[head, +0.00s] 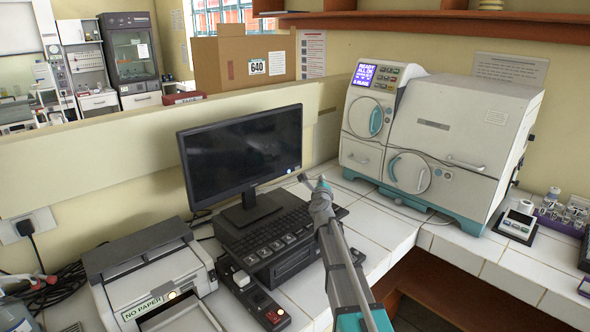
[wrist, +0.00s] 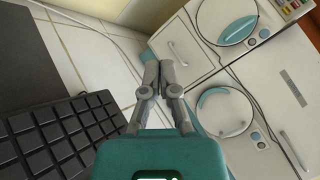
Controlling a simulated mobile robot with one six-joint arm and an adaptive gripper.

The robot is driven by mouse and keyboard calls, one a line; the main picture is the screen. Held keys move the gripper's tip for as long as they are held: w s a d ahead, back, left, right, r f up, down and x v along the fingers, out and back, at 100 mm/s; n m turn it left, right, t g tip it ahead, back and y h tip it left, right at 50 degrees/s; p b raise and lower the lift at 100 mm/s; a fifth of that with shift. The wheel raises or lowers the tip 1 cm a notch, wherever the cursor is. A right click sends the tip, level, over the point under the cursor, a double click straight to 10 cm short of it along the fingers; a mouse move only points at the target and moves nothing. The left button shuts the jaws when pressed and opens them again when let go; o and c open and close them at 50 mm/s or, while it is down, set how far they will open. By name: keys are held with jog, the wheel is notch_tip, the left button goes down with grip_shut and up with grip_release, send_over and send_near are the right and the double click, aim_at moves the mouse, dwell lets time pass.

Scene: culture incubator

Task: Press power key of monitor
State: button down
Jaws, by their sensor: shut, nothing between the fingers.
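The monitor (head: 240,148) stands on the tiled bench in the head view, and its screen is dark. A small light spot shows near the lower right corner of its frame, which may be the power key (head: 291,171). My gripper (head: 312,181) is just to the right of and slightly below that corner in the picture. Whether it touches the monitor cannot be told. In the wrist view my gripper (wrist: 158,68) is shut, with its fingertips together and nothing between them. The monitor is not seen in the wrist view.
A black keyboard (head: 262,237) lies below the monitor; it also shows in the wrist view (wrist: 62,135). A white incubator-like machine (head: 455,135) with round teal-handled doors stands at the right. A printer marked NO PAPER (head: 150,268) and a power strip (head: 262,305) are at the front left.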

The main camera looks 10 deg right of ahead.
aim_at(300, 165)
jog(key=w+a, duration=0.5)
jog(key=w, duration=0.2)
jog(key=shift+a, duration=0.3)
dwell(0.4)
jog(key=shift+w+a, duration=0.5)
jog(key=shift+w, duration=0.2)
dwell(2.4)
jog(key=shift+s, duration=0.1)
dwell(0.3)
jog(key=shift+s+d, duration=0.5)
jog(key=shift+s, duration=0.05)
dwell(0.3)
jog(key=shift+s+d, duration=0.75)
jog(key=shift+s, duration=0.3)
jog(key=shift+s+d, duration=0.7)
jog(key=shift+s, duration=0.3)
